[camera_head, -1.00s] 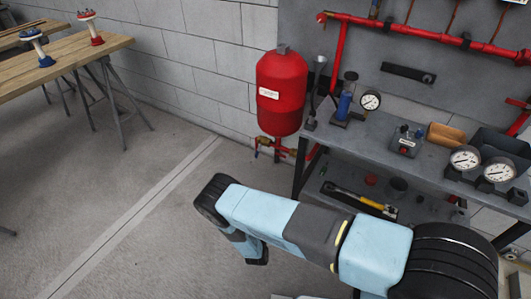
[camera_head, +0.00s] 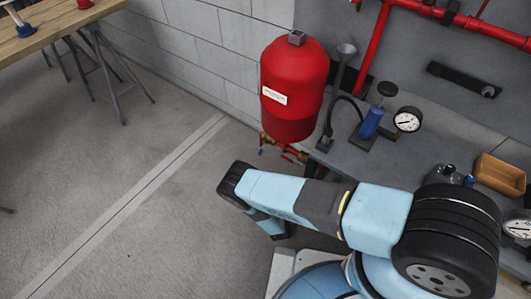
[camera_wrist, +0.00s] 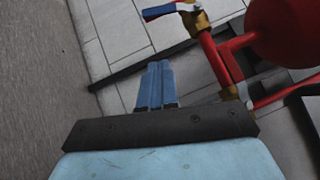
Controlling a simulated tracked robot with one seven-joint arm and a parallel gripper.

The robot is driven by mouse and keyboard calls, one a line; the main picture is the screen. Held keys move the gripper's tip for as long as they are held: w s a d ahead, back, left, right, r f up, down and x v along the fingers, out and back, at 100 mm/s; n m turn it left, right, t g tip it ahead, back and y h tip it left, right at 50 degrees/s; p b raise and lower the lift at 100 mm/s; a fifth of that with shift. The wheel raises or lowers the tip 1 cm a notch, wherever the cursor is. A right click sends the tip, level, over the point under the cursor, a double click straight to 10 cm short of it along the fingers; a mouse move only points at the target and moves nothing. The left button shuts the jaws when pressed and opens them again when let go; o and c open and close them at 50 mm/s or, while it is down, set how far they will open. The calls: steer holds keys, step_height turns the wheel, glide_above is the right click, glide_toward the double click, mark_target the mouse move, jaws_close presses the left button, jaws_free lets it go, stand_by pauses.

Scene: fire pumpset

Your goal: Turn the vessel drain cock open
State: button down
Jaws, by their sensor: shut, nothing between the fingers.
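The red vessel (camera_head: 293,92) hangs by the wall in the head view, with red pipework and brass fittings under it. Its lower part shows at the upper right of the wrist view (camera_wrist: 290,30). A brass cock (camera_wrist: 197,18) sits at the end of a red pipe at the top of the wrist view. Its lever (camera_wrist: 163,11), blue with a red part, points left, across the pipe. The cock is small in the head view (camera_head: 265,138). My gripper (camera_wrist: 159,65) is shut and empty, below and left of the cock and apart from it. The head view does not show its fingers clearly.
A second brass fitting (camera_wrist: 231,93) sits lower on the red pipe. A grey bench (camera_head: 350,160) with a gauge (camera_head: 407,119) and a blue pump (camera_head: 371,122) stands right of the vessel. The floor at left is clear, with trestle tables beyond.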

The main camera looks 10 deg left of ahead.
mark_target(262, 150)
steer(key=s+a+x, duration=0.1)
steer(key=a+x, duration=0.1)
steer(key=x, duration=1.1)
steer(key=shift+a+r, duration=0.2)
steer(key=shift+a, duration=0.05)
steer(key=shift+w+a+f, duration=0.1)
steer(key=shift+a, duration=0.15)
